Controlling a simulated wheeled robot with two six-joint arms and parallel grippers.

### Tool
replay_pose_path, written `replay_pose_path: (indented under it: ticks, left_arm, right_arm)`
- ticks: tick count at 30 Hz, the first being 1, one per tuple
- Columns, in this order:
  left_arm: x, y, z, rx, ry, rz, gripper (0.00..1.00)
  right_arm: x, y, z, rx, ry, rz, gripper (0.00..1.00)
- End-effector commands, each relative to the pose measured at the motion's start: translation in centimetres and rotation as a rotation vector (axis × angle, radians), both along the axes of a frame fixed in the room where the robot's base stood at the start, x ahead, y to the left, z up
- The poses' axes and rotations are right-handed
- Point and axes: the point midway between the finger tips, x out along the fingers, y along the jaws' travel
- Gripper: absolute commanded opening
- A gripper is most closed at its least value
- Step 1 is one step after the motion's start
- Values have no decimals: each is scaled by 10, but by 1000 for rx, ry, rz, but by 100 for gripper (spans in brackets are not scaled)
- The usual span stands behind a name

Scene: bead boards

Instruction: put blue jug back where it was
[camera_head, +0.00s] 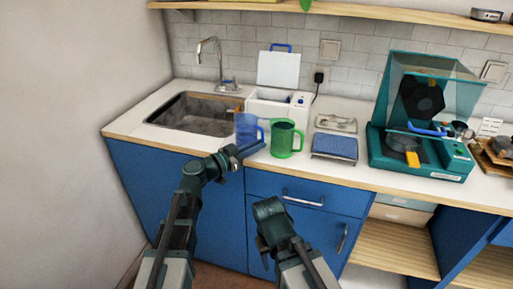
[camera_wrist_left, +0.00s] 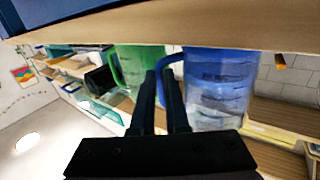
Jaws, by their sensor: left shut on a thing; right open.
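The blue jug (camera_head: 246,127), see-through with measuring marks, is upright at the counter's front edge, between the sink and the green jug (camera_head: 284,138). My left gripper (camera_head: 256,146) is shut on the blue jug's handle. In the left wrist view, which is upside down, the fingers (camera_wrist_left: 165,85) close at the handle beside the blue jug (camera_wrist_left: 218,88), and the green jug (camera_wrist_left: 140,72) shows behind. I cannot tell whether the blue jug's base touches the counter. My right gripper (camera_head: 268,208) is empty, low in front of the drawers; its fingertips are hard to make out.
The sink (camera_head: 197,113) with its tap is to the left. A white machine (camera_head: 272,108) stands behind the jugs. The counter edge (camera_head: 350,178) runs in front.

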Motion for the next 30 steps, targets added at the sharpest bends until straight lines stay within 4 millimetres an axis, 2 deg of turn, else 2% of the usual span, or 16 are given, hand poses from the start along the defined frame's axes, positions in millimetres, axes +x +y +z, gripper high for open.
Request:
replay_pose_path:
  ticks: [2,3,7,8,18,30]
  left_arm:
    - [0,0,-4,0,0,0,0]
    - [0,0,-3,0,0,0,16]
    - [0,0,-3,0,0,0,39]
    - [0,0,-3,0,0,0,42]
    - [-2,2,2,0,0,1,42]
    - [-51,64,1,0,0,4,42]
  right_arm:
    - [0,0,-4,0,0,0,50]
    - [0,0,-3,0,0,0,50]
    - [0,0,-3,0,0,0,50]
    - [0,0,-3,0,0,0,50]
    - [0,0,2,0,0,0,50]
    - [0,0,1,0,0,0,50]
